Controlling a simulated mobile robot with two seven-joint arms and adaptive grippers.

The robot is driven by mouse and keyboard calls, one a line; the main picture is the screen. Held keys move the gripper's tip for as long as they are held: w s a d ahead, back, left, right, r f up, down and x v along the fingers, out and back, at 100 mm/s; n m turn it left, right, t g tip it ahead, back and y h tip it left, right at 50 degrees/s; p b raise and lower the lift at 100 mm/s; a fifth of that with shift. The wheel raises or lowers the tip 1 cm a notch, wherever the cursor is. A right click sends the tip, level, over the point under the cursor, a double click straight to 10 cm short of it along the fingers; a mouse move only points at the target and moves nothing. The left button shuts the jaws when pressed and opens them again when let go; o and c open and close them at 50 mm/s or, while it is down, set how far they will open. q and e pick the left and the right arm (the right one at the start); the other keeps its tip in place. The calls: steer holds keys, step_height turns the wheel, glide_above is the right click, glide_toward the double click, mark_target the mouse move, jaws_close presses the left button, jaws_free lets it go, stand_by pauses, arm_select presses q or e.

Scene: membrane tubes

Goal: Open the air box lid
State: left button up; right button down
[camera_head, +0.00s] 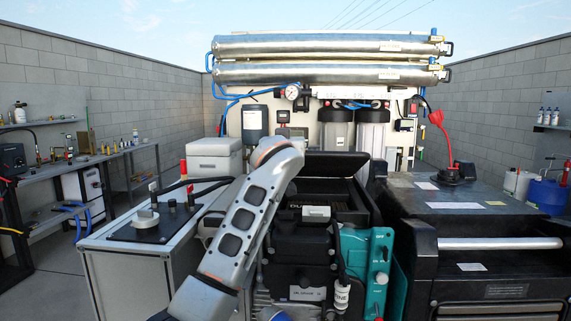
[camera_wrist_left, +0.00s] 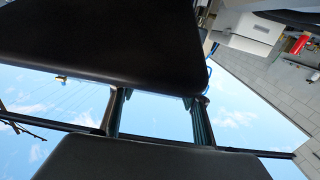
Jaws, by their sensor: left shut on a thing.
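The black air box (camera_head: 318,198) stands in the middle of the head view. Its dark lid (camera_head: 335,163) is raised and tilted up at the back, and the dark interior shows in front of it. My left arm comes up from the bottom and bends at the box's left side. Its gripper is hidden there in the head view. In the left wrist view my left gripper (camera_wrist_left: 157,108) shows two slim fingers some way apart, shut on the lid. Large dark surfaces fill the top and bottom of that view, and exact contact is unclear. My right gripper is out of view.
A white cooler-like box (camera_head: 214,155) sits behind a grey bench (camera_head: 110,243) at left. A teal unit (camera_head: 367,265) adjoins the air box at right. A dark cabinet with a steel handrail (camera_head: 500,243) stands further right. Silver membrane tubes (camera_head: 330,73) run across the back.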

arm_select(q)
steer(key=w+r, duration=0.2)
steer(key=shift+r, duration=0.4)
steer(key=shift+c, duration=0.3)
steer(key=shift+w+r, duration=0.2)
steer(key=shift+w, duration=0.05)
steer(key=shift+c, duration=0.5)
steer(key=shift+w+d, duration=0.15)
steer(key=o, duration=0.5)
steer(key=shift+w+d+f, duration=0.1)
steer(key=shift+w+f, duration=0.05)
steer(key=o, duration=0.7)
steer(key=shift+w, duration=0.1)
steer(key=o, duration=0.3)
steer(key=shift+s, duration=0.2)
step_height(320, 180, up, 10)
